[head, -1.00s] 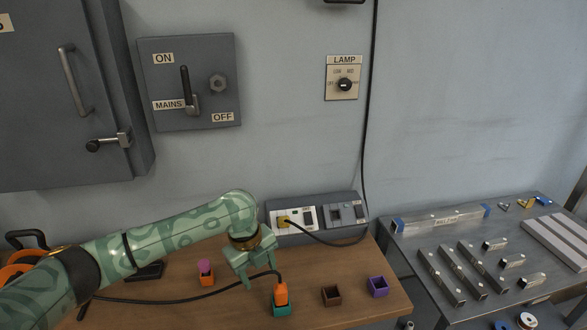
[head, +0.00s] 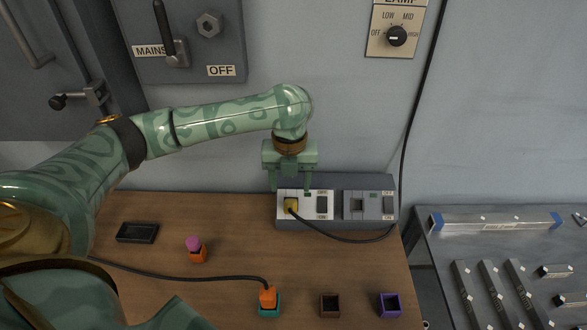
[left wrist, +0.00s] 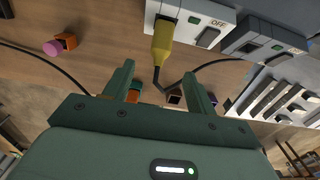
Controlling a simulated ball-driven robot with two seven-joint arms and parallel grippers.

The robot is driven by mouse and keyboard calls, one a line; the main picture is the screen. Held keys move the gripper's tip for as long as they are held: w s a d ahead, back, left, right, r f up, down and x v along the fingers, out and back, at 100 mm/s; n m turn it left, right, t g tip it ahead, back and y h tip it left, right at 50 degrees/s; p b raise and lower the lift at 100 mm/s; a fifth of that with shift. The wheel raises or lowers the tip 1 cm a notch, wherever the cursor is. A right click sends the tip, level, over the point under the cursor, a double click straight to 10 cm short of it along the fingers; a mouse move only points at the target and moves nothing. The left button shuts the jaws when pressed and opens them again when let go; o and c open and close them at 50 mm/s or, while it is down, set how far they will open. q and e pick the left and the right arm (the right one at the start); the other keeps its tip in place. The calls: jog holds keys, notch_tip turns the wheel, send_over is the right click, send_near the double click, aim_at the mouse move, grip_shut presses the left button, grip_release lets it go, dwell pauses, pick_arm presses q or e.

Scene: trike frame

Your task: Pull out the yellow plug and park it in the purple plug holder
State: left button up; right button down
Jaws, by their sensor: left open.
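The yellow plug (head: 291,205) sits in the left socket of the grey socket box at the wall, with a black cable running from it to the right. It also shows in the left wrist view (left wrist: 163,42), beyond my fingertips. My left gripper (head: 290,189) is open and empty, just above the plug in the head view, its fingers to either side of it; I cannot tell whether they touch it. The purple plug holder (head: 389,305) is an open, empty square cup at the bench's front right. My right gripper is not in view.
An orange plug (head: 268,295) stands in a teal holder (head: 269,311). A brown holder (head: 330,306) is empty, left of the purple one. The black cable (head: 402,180) hangs along the wall.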

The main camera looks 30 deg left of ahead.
aim_at(290, 213)
pick_arm(q)
notch_tip(290, 213, down, 11)
jog(key=b, duration=0.4)
jog(key=shift+f, duration=0.55)
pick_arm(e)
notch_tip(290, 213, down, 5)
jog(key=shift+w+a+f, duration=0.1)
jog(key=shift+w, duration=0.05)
